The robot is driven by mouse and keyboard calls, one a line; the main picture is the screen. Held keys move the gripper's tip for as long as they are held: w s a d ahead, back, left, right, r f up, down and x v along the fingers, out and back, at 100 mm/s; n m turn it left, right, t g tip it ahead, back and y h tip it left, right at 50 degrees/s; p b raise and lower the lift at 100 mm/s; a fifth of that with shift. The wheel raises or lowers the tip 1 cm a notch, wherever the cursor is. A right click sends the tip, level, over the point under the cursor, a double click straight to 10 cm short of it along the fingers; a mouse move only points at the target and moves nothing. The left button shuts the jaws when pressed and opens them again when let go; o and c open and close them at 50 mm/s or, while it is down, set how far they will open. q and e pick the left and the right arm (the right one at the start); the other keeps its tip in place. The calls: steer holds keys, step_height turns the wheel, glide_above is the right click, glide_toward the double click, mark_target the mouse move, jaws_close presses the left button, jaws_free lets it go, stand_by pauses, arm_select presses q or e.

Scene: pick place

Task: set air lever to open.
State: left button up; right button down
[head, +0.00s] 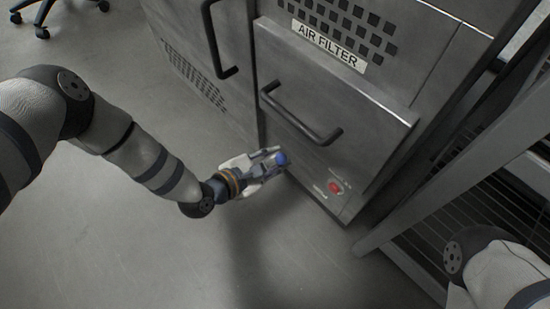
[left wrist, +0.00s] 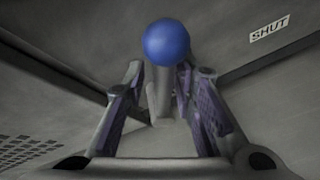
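The air lever has a round blue knob (head: 281,158) low on the front of the grey cabinet, below the drawer handle. In the left wrist view the blue knob (left wrist: 167,43) sits on a grey stem just beyond and between my fingers. A "SHUT" label (left wrist: 269,34) is to the right of the knob in that view. My left gripper (head: 270,160) is at the lever, with its fingers spread on either side of the stem; a gap shows between stem and fingers (left wrist: 160,100). My right gripper is outside the frames; only part of my right arm shows.
The cabinet carries an "AIR FILTER" label (head: 328,46), a drawer handle (head: 300,115) and a taller door handle (head: 213,40). A red button (head: 335,187) is right of the lever. A metal rack (head: 480,180) stands at the right. Open floor (head: 120,240) lies left.

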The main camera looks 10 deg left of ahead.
arm_select(q)
steer(key=v, duration=1.2)
steer(key=shift+s+a+f, duration=0.1)
steer(key=shift+s, duration=0.05)
